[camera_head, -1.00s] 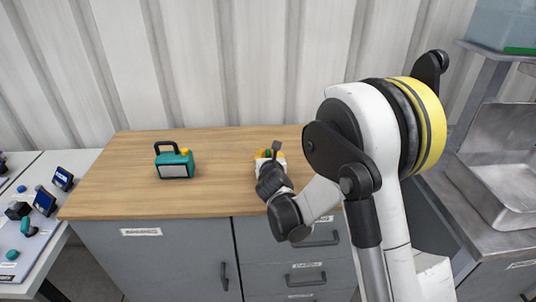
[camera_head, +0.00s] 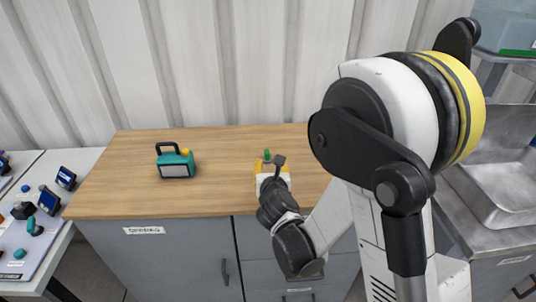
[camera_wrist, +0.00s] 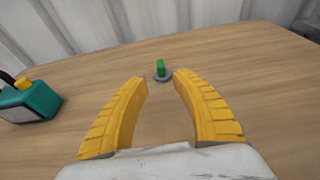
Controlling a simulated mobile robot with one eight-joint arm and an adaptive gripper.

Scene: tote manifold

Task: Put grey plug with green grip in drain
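The plug has a grey disc base and an upright green grip (camera_wrist: 161,69). It stands on the wooden worktop, just beyond my fingertips in the wrist view. Its green grip also shows in the head view (camera_head: 267,154), past the end of my gripper. My gripper (camera_wrist: 158,80) has its two yellow fingers spread apart, with nothing between them but bare worktop. In the head view my gripper (camera_head: 268,164) is low over the right part of the worktop. I cannot make out a drain in either view.
A teal container with a yellow cap (camera_head: 176,163) stands left on the worktop (camera_head: 110,195). A metal sink (camera_head: 505,180) is at the right, partly behind my arm. A side table with small devices (camera_head: 42,225) is at the left. The worktop's middle is clear.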

